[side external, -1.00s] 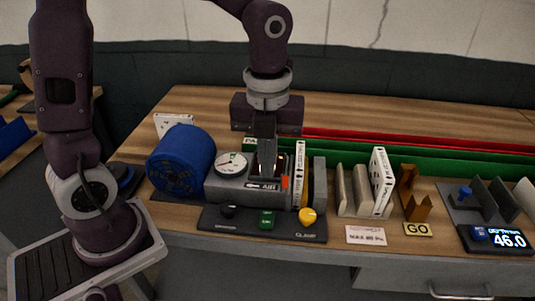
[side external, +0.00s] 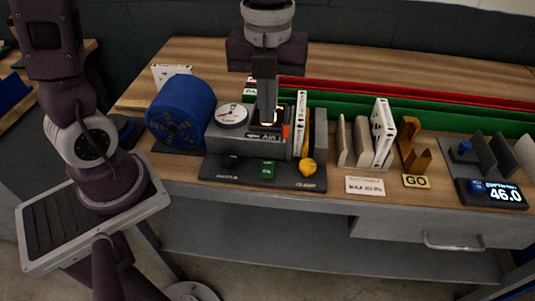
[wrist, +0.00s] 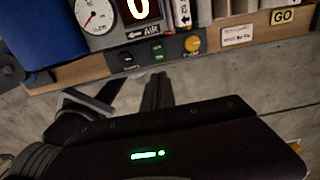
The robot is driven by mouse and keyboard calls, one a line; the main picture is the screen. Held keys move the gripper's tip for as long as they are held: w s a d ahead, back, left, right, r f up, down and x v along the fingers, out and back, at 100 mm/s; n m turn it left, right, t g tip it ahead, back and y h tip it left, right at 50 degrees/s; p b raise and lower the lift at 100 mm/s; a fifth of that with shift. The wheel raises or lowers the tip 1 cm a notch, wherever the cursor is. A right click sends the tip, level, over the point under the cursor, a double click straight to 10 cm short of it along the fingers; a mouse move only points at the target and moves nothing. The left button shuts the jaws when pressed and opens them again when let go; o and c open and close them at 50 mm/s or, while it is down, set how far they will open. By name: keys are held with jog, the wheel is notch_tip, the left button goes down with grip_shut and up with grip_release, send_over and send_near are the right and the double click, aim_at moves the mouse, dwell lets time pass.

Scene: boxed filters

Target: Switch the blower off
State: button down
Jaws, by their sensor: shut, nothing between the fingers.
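The blue blower (side external: 181,112) is a drum with a grilled front at the left of the bench. Beside it is a grey unit with a round dial (side external: 232,115) and an AIR label. The dark control panel (side external: 213,168) in front has a green button (side external: 268,170) and a yellow knob (side external: 307,167); a black knob at its left is hard to make out. In the wrist view my fingers (wrist: 157,76) point toward the panel's green button (wrist: 158,52). I cannot tell which control is the blower's switch.
White filter boxes (side external: 381,132) stand upright in a rack right of the panel. A GO plate (side external: 416,181), an orange bracket (side external: 413,154) and a display reading 46.0 (side external: 492,193) are further right. Green and red rails run behind. Bare bench lies at the back.

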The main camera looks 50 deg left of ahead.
aim_at(268, 166)
notch_tip(268, 166, down, 14)
jog(key=shift+r, duration=0.15)
dwell(0.3)
jog(key=shift+s+d+f, duration=0.1)
jog(key=shift+s+f, duration=0.15)
jog(key=shift+f, duration=0.1)
jog(key=shift+w+a+r, duration=0.2)
jog(key=shift+w+a, duration=0.45)
jog(key=shift+w, duration=0.1)
notch_tip(268, 166, up, 14)
dwell(0.3)
